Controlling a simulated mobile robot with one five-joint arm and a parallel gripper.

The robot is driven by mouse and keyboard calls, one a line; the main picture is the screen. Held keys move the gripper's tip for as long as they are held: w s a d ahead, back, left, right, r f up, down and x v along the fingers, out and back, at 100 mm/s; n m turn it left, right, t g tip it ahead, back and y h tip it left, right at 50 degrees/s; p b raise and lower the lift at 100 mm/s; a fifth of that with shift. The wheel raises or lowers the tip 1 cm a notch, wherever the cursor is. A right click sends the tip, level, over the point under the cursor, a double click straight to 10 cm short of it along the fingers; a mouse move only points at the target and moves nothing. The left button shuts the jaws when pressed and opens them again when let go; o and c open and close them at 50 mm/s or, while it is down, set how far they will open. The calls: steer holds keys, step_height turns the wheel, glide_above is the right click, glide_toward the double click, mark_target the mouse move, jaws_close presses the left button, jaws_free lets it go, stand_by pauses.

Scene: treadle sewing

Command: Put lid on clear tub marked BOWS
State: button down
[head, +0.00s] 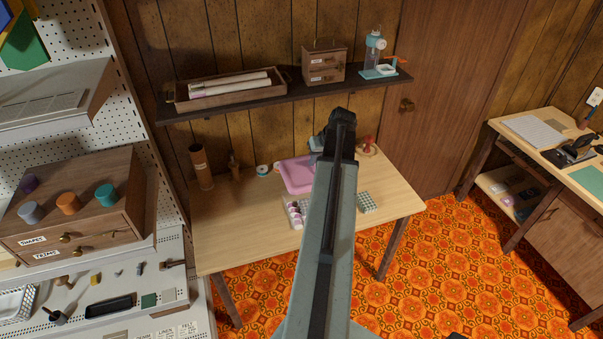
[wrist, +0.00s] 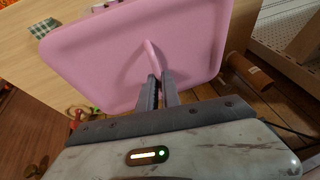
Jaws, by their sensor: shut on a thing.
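The pink lid (head: 296,176) shows over the back middle of the wooden table, left of my arm. In the wrist view the lid (wrist: 110,55) is a wide, rounded rectangle with a raised handle (wrist: 151,55). My gripper (wrist: 158,88) is shut on that handle. The lid appears tilted in the wrist view. In the head view my arm covers the fingertips and part of the lid. I cannot make out the clear tub marked BOWS in either view; the lid and my arm hide part of the table.
On the table (head: 230,235) are a brown tube (head: 201,167), a small wooden figure (head: 234,166), a rack of pink-and-white items (head: 294,213), a green checkered piece (head: 368,203) and a red object (head: 368,145). A loaded shelf (head: 290,93) overhangs the back. The table's front left is clear.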

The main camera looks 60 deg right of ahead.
steer(key=shift+s, duration=0.15)
step_height(320, 180, down, 9)
steer(key=b, duration=0.9)
steer(key=shift+w+f, duration=0.2)
steer(key=shift+w, duration=0.1)
steer(key=shift+d, duration=0.1)
step_height(320, 180, down, 7)
steer(key=b, duration=0.7)
steer(key=shift+r, duration=0.1)
steer(key=c, duration=1.5)
jaws_free()
